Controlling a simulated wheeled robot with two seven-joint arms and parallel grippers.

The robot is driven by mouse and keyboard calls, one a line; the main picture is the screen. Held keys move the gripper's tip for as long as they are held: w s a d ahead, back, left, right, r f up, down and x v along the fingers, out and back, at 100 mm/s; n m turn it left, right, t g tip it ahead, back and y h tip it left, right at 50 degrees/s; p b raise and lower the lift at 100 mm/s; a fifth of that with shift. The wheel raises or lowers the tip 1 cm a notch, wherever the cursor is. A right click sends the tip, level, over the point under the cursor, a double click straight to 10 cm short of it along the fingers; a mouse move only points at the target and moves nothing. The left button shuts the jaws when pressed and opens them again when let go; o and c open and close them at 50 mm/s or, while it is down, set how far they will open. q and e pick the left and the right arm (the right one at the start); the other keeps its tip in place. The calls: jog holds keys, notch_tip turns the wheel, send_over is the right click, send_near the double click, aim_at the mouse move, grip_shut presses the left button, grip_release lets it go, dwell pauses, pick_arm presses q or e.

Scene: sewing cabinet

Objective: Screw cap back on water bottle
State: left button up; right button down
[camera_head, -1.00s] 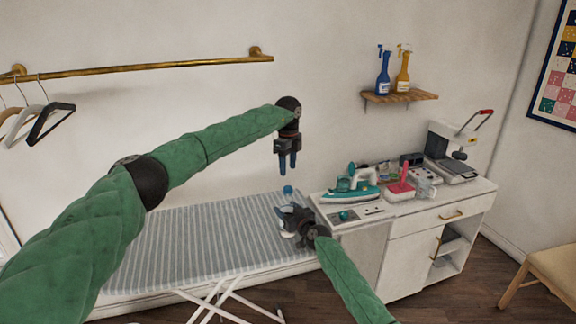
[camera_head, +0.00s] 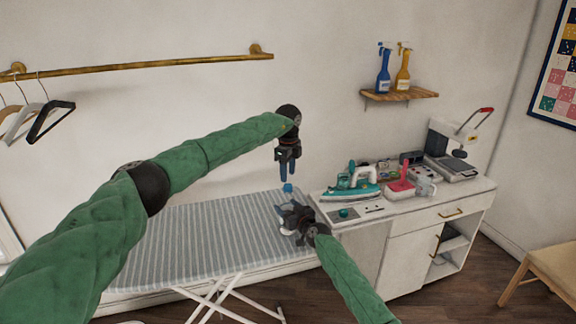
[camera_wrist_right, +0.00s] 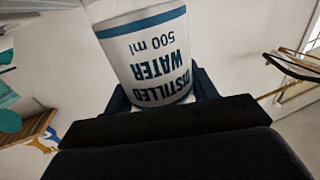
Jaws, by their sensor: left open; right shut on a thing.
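The water bottle (camera_wrist_right: 150,55) is white with blue bands and "DISTILLED WATER 500 ml" lettering in the right wrist view. My right gripper (camera_head: 287,226) is shut on it above the end of the ironing board. In the head view that gripper hides most of the bottle, and only a small white part (camera_head: 284,229) shows. A small blue piece, seemingly the cap (camera_head: 288,188), shows above the right gripper. My left gripper (camera_head: 287,175) is open, pointing down, with its blue fingertips just above or at this piece. I cannot tell whether they touch it, or how it sits on the bottle.
The striped ironing board (camera_head: 190,240) lies below my grippers. Two spray bottles stand on a wall shelf (camera_head: 400,97).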

aim_at(288, 185)
pick_arm(q)
jog(key=shift+f, duration=2.4)
